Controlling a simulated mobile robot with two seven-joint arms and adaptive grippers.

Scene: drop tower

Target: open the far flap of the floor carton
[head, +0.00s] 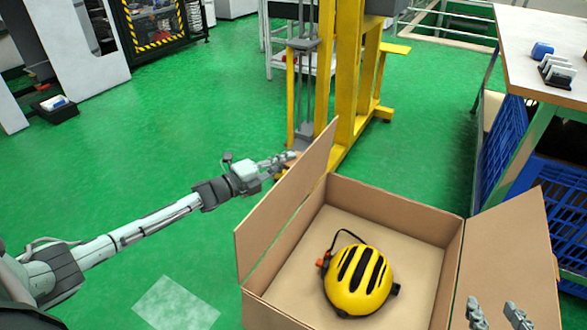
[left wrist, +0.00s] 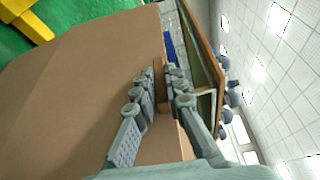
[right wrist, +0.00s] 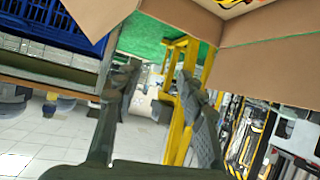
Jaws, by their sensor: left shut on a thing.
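The floor carton (head: 395,208) stands open on the green floor with a yellow helmet (head: 358,280) inside. Its left flap (head: 285,200) stands up steeply, leaning a little outward. My left gripper (head: 290,157) is at that flap's upper far corner. In the left wrist view the fingers (left wrist: 165,85) are closed on the edge of the flap (left wrist: 75,95), one on each side. The right flap (head: 512,255) is folded outward. My right gripper (head: 495,314) is beside the right flap at the bottom edge; its fingers (right wrist: 165,80) are apart and empty. The carton's near side is out of view.
A yellow frame (head: 347,80) stands just behind the carton. A workbench (head: 540,45) with blue crates (head: 500,150) is at the right. Green floor (head: 160,190) is clear on the left. A pale floor patch (head: 176,304) lies at the lower left.

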